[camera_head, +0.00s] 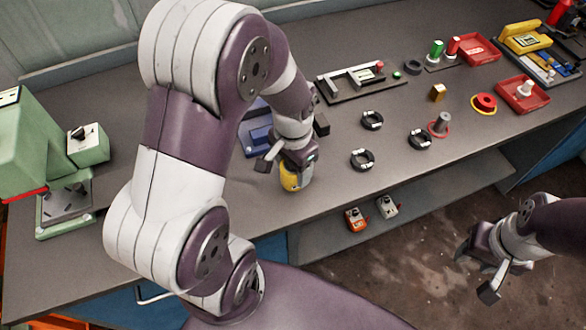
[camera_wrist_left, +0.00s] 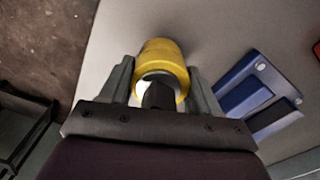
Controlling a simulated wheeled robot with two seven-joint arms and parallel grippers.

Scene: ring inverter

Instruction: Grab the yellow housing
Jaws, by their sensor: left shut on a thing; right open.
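The yellow housing (camera_head: 291,180) is a short cylinder near the front edge of the workbench in the head view. My left gripper (camera_head: 284,162) is over it, with its fingers on either side. In the left wrist view the housing (camera_wrist_left: 163,58) shows as a hollow yellow ring between the two fingers of my left gripper (camera_wrist_left: 160,92), which is shut on it. I cannot tell whether the housing touches the bench. My right gripper (camera_head: 480,268) is open and empty, out past the bench's front edge over the floor.
A blue fixture (camera_head: 257,140) is beside the left gripper, partly hidden by my arm. Several black rings (camera_head: 362,159) lie to the right. A green machine (camera_head: 40,150) stands at the left. Red trays (camera_head: 522,95) are at the right. Bare bench lies in front of the rings.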

